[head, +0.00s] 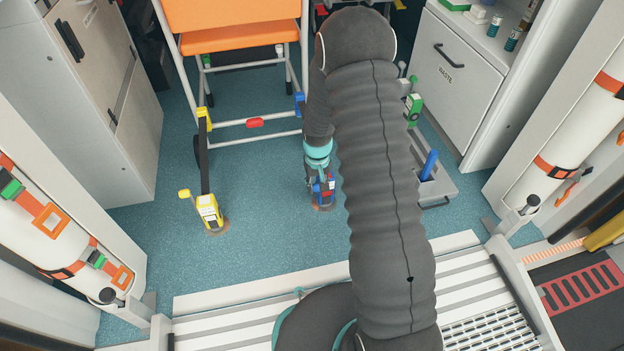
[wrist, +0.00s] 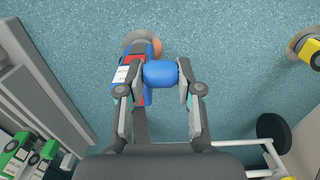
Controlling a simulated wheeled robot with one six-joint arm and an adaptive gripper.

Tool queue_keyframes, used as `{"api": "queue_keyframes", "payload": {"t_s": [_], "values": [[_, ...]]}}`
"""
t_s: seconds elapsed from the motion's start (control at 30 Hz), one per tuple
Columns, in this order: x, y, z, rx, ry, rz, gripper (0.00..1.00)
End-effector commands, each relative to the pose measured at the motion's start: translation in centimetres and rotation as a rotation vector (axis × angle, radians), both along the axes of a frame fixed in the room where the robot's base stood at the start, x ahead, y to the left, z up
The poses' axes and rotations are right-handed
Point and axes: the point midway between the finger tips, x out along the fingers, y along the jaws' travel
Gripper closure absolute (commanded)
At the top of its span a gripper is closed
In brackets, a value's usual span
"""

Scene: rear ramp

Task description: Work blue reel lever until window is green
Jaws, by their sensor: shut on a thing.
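The blue reel (head: 325,192) stands on the floor in the middle of the head view, mostly below my gripper. In the wrist view its blue body (wrist: 154,48) shows with a white label and a red patch near the left finger. I cannot tell for sure that the red patch is the window. The rounded blue lever (wrist: 160,73) lies between the two fingertips. My gripper (wrist: 160,78) is shut on this lever, one finger on each side. It also shows in the head view (head: 317,172), pointing down at the reel.
A yellow reel (head: 209,212) stands to the left, its dark strap running to the orange chair (head: 235,38). A grey rack (head: 436,186) with a green reel (head: 413,108) is at the right. The white waste cabinet (head: 450,85) stands behind it. Blue floor is clear between the reels.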

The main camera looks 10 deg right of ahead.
Motion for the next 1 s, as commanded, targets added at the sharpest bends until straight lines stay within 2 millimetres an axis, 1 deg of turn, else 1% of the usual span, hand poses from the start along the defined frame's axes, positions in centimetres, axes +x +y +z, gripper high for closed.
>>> {"api": "queue_keyframes", "payload": {"t_s": [0.03, 0.1, 0.57, 0.6, 0.67, 0.7, 1.0], "values": [[-0.6, -0.1, -0.5, -0.001, 0.011, 0.001, 1.00], [-0.7, 0.1, -0.6, -0.001, 0.012, 0.005, 1.00], [-0.7, 1.0, -0.6, 0.000, 0.008, 0.019, 1.00], [-0.7, 1.1, -0.6, 0.000, 0.007, 0.019, 0.59], [-0.6, 1.0, -0.6, 0.000, 0.006, 0.019, 0.44], [-0.6, 1.0, -0.5, 0.000, 0.006, 0.017, 0.42], [-0.4, 0.5, -0.3, 0.000, 0.001, 0.010, 0.42]]}}
